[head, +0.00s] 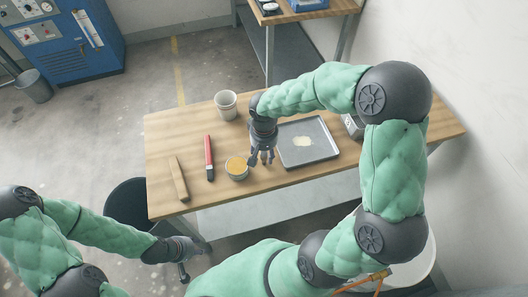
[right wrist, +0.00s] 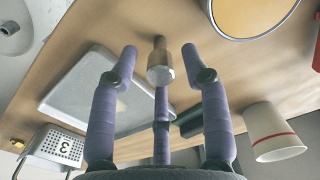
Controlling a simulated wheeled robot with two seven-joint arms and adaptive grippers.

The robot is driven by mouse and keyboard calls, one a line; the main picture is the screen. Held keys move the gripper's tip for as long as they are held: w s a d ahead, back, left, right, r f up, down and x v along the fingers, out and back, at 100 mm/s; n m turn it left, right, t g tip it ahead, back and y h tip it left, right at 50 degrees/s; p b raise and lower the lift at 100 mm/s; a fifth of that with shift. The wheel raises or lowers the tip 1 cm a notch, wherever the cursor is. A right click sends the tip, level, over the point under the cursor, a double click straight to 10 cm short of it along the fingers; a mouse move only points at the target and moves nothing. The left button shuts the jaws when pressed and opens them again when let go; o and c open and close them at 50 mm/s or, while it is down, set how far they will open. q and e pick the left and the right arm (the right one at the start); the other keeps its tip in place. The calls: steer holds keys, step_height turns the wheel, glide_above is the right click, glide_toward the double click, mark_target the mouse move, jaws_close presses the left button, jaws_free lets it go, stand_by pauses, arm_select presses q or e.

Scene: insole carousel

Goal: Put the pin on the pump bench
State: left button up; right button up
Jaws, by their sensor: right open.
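The pin (right wrist: 160,62), a small metal piece with a narrow tip and a wider body, shows in the right wrist view between the fingertips. My right gripper (right wrist: 160,68) is open around it, with a gap on both sides. In the head view my right gripper (head: 262,158) is low over the wooden table (head: 223,187), between the yellow-topped tin and the tray; the pin cannot be made out there. My left gripper (head: 190,249) is off the table's front edge; its finger state is unclear. No bench is clearly marked as the pump bench; another wooden-topped bench (head: 316,12) stands at the back.
On the table are a grey tray (head: 322,151), a yellow-topped tin (head: 237,172), a white cup (head: 226,105), a red-handled tool (head: 209,157) and a wooden strip (head: 179,179). A basket marked 3 (right wrist: 57,147) is beside the tray. A blue cabinet (head: 68,55) stands back left.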

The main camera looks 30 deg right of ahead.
mark_target(264, 154)
step_height(264, 154, up, 12)
steer(key=p, duration=0.2)
steer(key=shift+p, duration=0.3)
